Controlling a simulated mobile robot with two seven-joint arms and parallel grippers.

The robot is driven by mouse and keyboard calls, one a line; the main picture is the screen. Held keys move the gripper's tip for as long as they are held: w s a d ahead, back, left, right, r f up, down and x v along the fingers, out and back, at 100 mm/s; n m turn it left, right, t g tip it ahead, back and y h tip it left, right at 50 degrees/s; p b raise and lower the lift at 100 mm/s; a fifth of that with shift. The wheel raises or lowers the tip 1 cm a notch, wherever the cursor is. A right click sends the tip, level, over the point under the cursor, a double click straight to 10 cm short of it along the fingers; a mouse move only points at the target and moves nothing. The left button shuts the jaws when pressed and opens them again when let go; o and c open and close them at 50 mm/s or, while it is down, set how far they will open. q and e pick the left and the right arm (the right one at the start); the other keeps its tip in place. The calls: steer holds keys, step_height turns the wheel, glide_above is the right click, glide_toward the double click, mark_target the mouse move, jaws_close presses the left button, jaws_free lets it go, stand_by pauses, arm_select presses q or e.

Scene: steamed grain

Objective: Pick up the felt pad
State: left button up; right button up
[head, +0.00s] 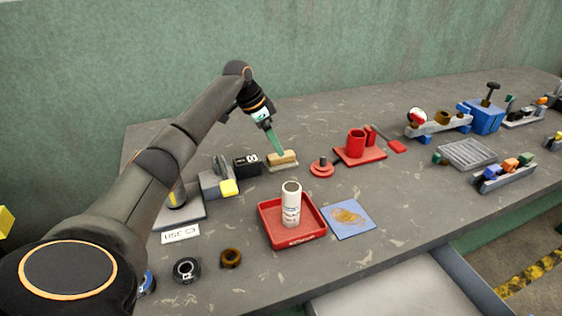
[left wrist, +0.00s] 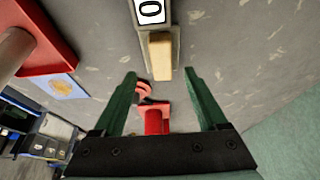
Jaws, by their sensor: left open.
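A tan block, which looks like the felt pad (head: 284,157), lies on a pale grey base (head: 283,168) toward the back left of the table. My left gripper (head: 280,152) has green fingers and reaches down from above, with its tips close to the pad. In the left wrist view the left gripper (left wrist: 160,74) is open with nothing held between its fingers. There the pad (left wrist: 160,56) shows just beyond the fingertips, roughly centred between them. I cannot tell whether the tips touch it. My right gripper is not in view.
A black numbered box (head: 246,165) stands just left of the pad. A red round part (head: 321,168) and a red stand with a cup (head: 357,144) are to the right. Bare table lies behind.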

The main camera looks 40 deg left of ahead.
mark_target(281, 160)
arm_select(q)
steer(key=x, duration=0.5)
steer(key=shift+w+f, duration=0.15)
steer(key=shift+w, duration=0.05)
jaws_close()
stand_by(0.4)
